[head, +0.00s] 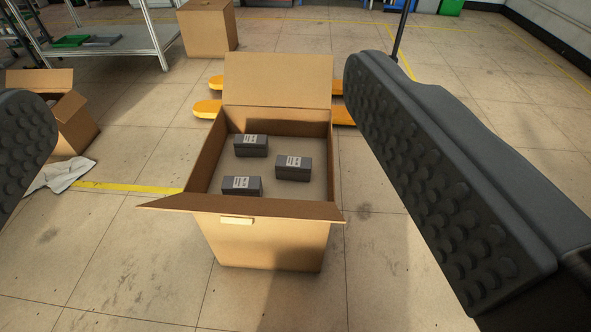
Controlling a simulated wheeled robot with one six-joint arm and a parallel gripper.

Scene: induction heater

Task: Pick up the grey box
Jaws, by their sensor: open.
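Three grey boxes with white labels lie apart inside an open cardboard box (270,240). One grey box (251,150) is at the back left, one (293,174) at the right, and one (241,192) at the front left. The cardboard box stands on the floor with its flaps folded out. My gripper (200,120) is wide open, with one dark studded finger at each side of the picture. Nothing is between the fingers. The grey boxes lie beyond and below the gripper, untouched.
A yellow pallet jack (207,108) shows behind the cardboard box. A smaller open carton (76,125) and a white cloth (57,174) lie at left. A closed carton (208,30) and a metal shelf (105,50) stand further back. The floor in front is clear.

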